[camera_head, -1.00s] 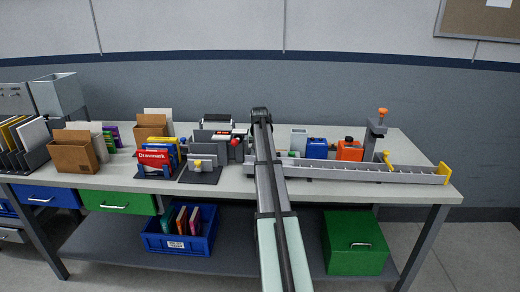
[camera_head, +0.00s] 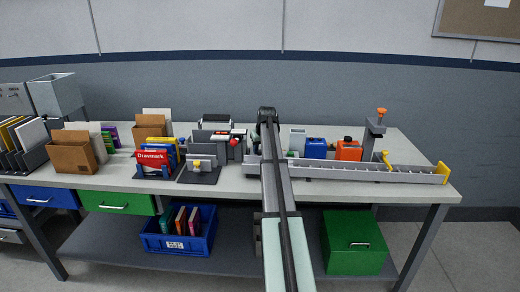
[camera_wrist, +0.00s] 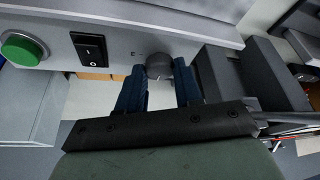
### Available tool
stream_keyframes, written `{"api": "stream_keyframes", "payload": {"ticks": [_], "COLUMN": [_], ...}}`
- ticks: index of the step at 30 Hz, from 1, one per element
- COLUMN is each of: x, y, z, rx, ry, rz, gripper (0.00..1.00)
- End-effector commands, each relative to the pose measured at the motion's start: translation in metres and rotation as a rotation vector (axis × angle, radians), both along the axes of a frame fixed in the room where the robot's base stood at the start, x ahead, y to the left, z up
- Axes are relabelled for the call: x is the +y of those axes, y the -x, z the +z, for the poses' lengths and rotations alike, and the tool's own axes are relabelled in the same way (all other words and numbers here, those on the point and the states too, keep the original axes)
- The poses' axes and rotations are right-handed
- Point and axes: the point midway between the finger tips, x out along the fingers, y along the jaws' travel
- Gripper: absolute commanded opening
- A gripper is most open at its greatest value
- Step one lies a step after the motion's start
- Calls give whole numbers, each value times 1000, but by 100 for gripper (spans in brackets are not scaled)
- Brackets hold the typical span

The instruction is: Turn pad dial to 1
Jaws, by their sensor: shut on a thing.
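In the wrist view, a dark round dial (camera_wrist: 159,66) sits on a light grey panel (camera_wrist: 125,13). My gripper (camera_wrist: 160,75) has its two blue fingers on either side of the dial and is shut on it. The dial's pointer and any numbers around it are too small or hidden to read. In the head view my arm covers the gripper, and the dial cannot be made out.
On the same panel are a black rocker switch (camera_wrist: 90,48) and a green button (camera_wrist: 22,48).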

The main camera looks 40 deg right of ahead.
Motion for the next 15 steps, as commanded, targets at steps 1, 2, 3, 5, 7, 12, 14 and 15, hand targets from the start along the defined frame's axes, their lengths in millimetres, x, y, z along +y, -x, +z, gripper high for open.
{"api": "stream_keyframes", "payload": {"ticks": [1,2,3,5,7,12,14,15], "x": [1,1,1,1,1,0,0,0], "y": [0,0,0,0,0,0,0,0], "z": [0,0,0,0,0,0,0,0], "rx": [0,0,0,0,0,0,0,0], "ry": [-1,-1,-1,-1,-1,0,0,0], "rz": [1,1,0,0,0,0,0,-1], "gripper": [4,4,4,4,39,56,60,60]}}
